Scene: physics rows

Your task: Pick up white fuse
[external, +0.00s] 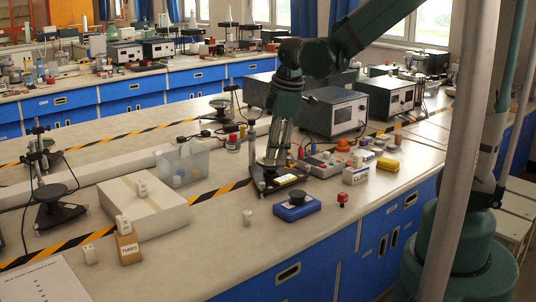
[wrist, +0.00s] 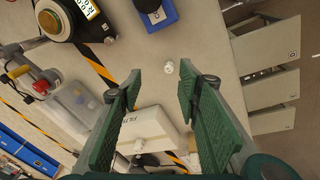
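A small white cylinder-like piece (external: 247,217), which may be the white fuse, stands on the bench left of a blue device. It also shows in the wrist view (wrist: 169,67), just beyond the fingertips, with nothing touching it. Other small white pieces sit on a white box (external: 141,188), on a brown carton (external: 123,224) and on the bench (external: 90,254); I cannot tell whether any is a fuse. My gripper (wrist: 160,84) is open and empty, its green fingers wide apart. In the external view my gripper (external: 271,162) is above a dark stand base.
The blue device (external: 297,207) and a red piece (external: 342,200) are near the front edge. The white box (external: 170,215), clear bin (external: 183,165) and dark stand base (external: 268,184) lie around. Instruments (external: 335,111) stand behind. Bench around the cylinder-like piece is clear.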

